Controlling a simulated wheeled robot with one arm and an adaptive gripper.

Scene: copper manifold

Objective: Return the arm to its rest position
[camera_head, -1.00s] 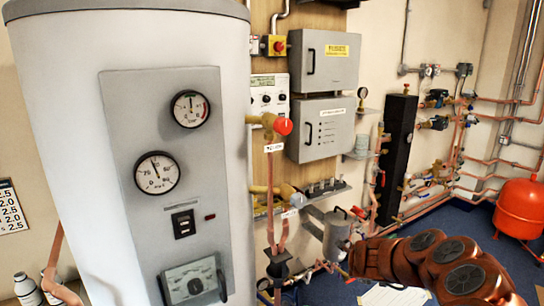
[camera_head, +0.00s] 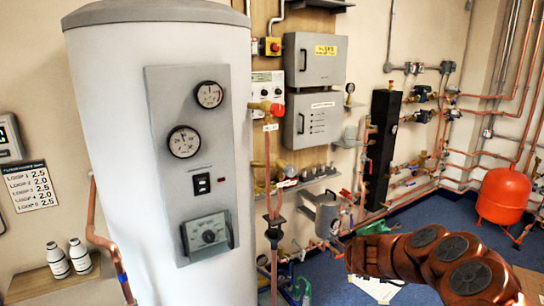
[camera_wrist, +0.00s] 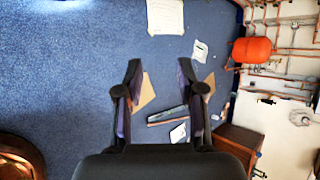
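My gripper (camera_wrist: 160,90) shows in the wrist view with its two dark fingers spread apart. Nothing is between the fingertips, and blue floor with scattered items lies beyond them. In the head view, my reddish-brown arm reaches in from the lower right; the gripper itself cannot be made out there.
A large white cylinder tank (camera_head: 110,110) with gauges stands at left. Copper pipes (camera_head: 272,180) and grey boxes (camera_head: 315,60) line the wall. A red tank (camera_head: 503,195) stands at right. Papers (camera_wrist: 165,17) and a red tool-like bar (camera_wrist: 166,119) lie on the blue floor (camera_wrist: 60,80).

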